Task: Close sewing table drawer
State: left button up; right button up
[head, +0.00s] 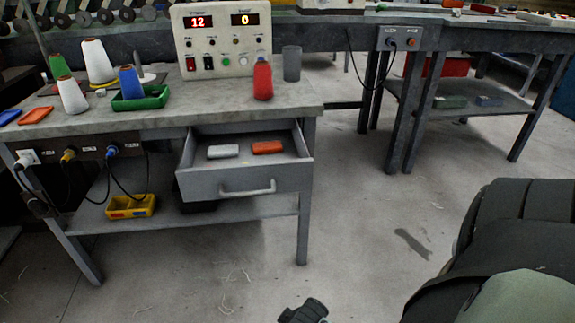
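The sewing table (215,121) stands at the left with a grey top and metal legs. Its drawer (245,183) is pulled out toward me under the right part of the top, with a bar handle (248,190) on its front. A grey block (223,152) and an orange block (268,147) lie inside it. A dark gripper tip, seemingly my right gripper (303,311), shows at the bottom edge, below and apart from the drawer. Most of it is cut off, so its opening is not clear. My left gripper is not in view.
Thread cones (98,62), a green tray (141,98), a control box (225,42), a red bottle (262,79) and a grey cup (291,64) stand on the table. A yellow bin (131,206) sits on the lower shelf. The floor (370,215) before the drawer is clear.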

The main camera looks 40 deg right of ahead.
aim_at(290, 171)
jog(key=i+l+z, duration=0.1)
jog(key=z, duration=0.3)
jog(key=i+z, duration=0.25)
jog(key=z, duration=0.15)
jog(key=i+z, duration=0.2)
jog(key=z, duration=0.2)
jog(key=i, duration=0.35)
